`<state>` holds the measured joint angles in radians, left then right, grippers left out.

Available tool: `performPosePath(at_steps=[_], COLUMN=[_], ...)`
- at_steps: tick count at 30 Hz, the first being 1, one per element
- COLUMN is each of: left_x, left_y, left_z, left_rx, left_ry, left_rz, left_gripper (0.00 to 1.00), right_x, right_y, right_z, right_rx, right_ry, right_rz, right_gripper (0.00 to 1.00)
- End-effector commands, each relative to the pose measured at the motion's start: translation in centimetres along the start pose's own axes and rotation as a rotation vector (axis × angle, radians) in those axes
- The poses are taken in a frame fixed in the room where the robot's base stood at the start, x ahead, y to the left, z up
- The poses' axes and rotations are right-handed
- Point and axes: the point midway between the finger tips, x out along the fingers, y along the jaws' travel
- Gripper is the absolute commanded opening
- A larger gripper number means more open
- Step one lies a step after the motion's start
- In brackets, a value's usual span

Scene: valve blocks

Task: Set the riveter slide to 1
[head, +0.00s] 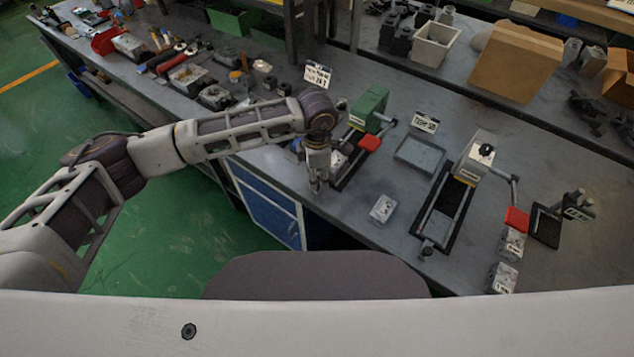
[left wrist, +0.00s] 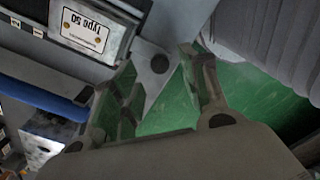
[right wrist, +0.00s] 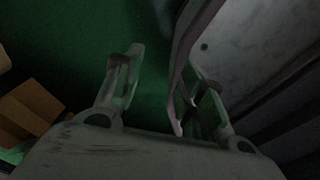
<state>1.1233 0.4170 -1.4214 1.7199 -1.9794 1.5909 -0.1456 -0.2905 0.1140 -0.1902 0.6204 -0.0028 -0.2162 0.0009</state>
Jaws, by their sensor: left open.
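Two lever machines stand on the bench; I cannot tell from their small labels which is the riveter. One has a green body (head: 369,108), a red-ended lever (head: 369,142) and a black frame, partly hidden by my left arm. The other has a grey body (head: 477,158) with a black knob, a red-ended lever (head: 516,219) and a long black slide frame (head: 443,217). My left gripper (head: 318,187) is open and empty, pointing down at the bench's front edge, beside the green machine's front end. My right gripper (right wrist: 163,68) is open, seen only in its wrist view.
A small grey block (head: 382,208) stands right of my left gripper. A shallow tray (head: 419,154) lies between the machines. More blocks (head: 503,277) stand at the right front. A "Type 50" plate (left wrist: 86,28) shows upside down in the left wrist view. Blue drawers (head: 270,216) are below the bench.

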Motion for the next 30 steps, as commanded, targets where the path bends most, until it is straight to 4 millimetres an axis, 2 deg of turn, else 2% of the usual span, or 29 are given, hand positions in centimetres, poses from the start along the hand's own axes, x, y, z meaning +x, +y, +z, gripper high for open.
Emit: performPosePath(at_steps=[3,9,16,22,30], left_x=[1.5,2.9,3.2,3.2,3.2], left_y=[0.0,0.0,0.0,0.0,0.0], left_z=[0.0,0.0,0.0,0.0,0.0], left_rx=[0.000,0.000,0.001,0.001,0.000], left_ry=[0.001,0.000,0.000,0.000,0.000], left_rz=[-0.002,0.000,0.000,0.000,0.000], left_gripper=[0.44,0.44,0.44,0.44,0.09], right_x=[0.7,1.3,1.3,1.3,1.3], right_y=[0.3,0.9,1.7,1.5,0.8], right_z=[-0.5,-1.2,-0.9,-0.3,0.6], right_rx=[-0.001,-0.003,-0.006,-0.005,-0.003], right_ry=[0.006,0.015,0.012,0.005,-0.005], right_rz=[0.004,0.010,0.019,0.017,0.009], right_gripper=[0.40,0.40,0.40,0.40,0.40])
